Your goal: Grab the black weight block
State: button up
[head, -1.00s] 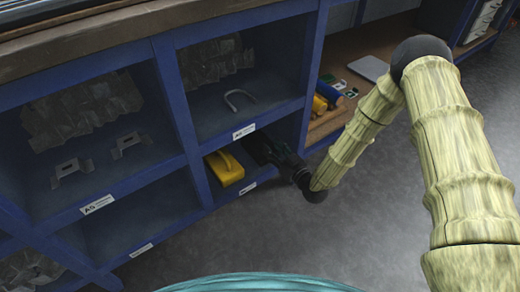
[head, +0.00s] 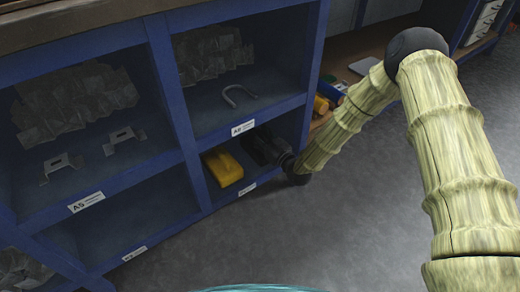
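My gripper (head: 262,148) is dark and reaches into the lower right shelf compartment, to the right of a yellow object with a dark opening. I cannot tell its fingers apart in the shadow, so open or shut does not show. I cannot make out the black weight block; a black thing in that dark compartment would blend with the gripper or be hidden by it.
The yellow object (head: 223,168) sits close left of my gripper. Blue shelf frames (head: 176,118) bound the compartment. A grey U-shaped hook (head: 240,95) and metal brackets (head: 124,138) lie in the upper compartments. Grey floor (head: 300,235) in front is clear.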

grip_shut()
jog(key=shift+r, duration=0.25)
dwell(0.3)
